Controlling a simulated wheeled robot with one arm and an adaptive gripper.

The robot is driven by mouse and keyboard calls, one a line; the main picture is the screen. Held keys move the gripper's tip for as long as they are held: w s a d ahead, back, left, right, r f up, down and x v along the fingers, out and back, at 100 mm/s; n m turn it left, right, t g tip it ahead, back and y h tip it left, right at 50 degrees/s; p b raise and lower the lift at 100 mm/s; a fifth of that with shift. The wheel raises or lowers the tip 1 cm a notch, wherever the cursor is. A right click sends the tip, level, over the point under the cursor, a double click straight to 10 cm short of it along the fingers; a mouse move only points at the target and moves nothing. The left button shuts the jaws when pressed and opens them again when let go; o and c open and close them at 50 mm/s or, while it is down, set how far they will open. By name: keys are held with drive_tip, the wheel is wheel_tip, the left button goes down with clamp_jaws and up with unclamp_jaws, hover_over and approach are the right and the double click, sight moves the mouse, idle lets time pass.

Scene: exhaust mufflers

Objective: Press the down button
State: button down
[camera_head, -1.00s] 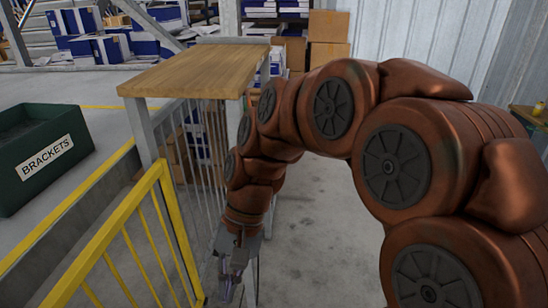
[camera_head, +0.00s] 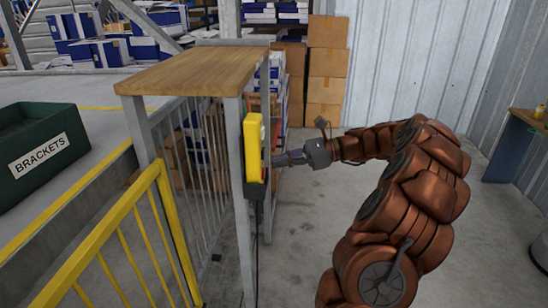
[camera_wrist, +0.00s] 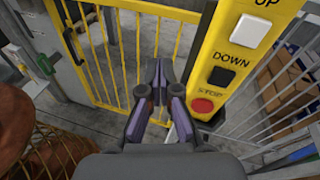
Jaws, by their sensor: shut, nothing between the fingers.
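A yellow control box (camera_head: 254,148) is fixed to a grey post under the wooden top in the head view. In the wrist view the yellow control box (camera_wrist: 238,60) carries a white button (camera_wrist: 250,30) under the word UP. Below it is a black down button (camera_wrist: 221,76), under the word DOWN, and a red button (camera_wrist: 202,105) lower still. My gripper (camera_wrist: 158,68) is shut and empty, to the left of the black button in the wrist view. In the head view my gripper (camera_head: 278,159) points left at the box's right side; whether it touches cannot be told.
A yellow railing (camera_head: 127,232) stands at the left, with a green BRACKETS bin (camera_head: 38,150) beyond it. A wooden top (camera_head: 197,71) lies over the post. Cardboard boxes (camera_head: 325,70) are stacked behind. The floor around my arm looks clear.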

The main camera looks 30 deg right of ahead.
sight(264, 153)
drive_tip(key=s+d+f+m+t, duration=0.2)
drive_tip(key=d+m+t, duration=0.2)
drive_tip(key=d, duration=0.9)
drive_tip(key=shift+s+d+f+m+h, duration=0.2)
drive_tip(key=shift+m+h, duration=0.1)
drive_tip(key=shift+h, duration=0.1)
drive_tip(key=shift+w+a, duration=0.1)
drive_tip(key=p+x, duration=0.1)
drive_tip(key=x, duration=1.3)
drive_tip(key=shift+r+p, duration=0.15)
drive_tip(key=shift+p, duration=0.25)
drive_tip(key=shift+w+r, duration=0.1)
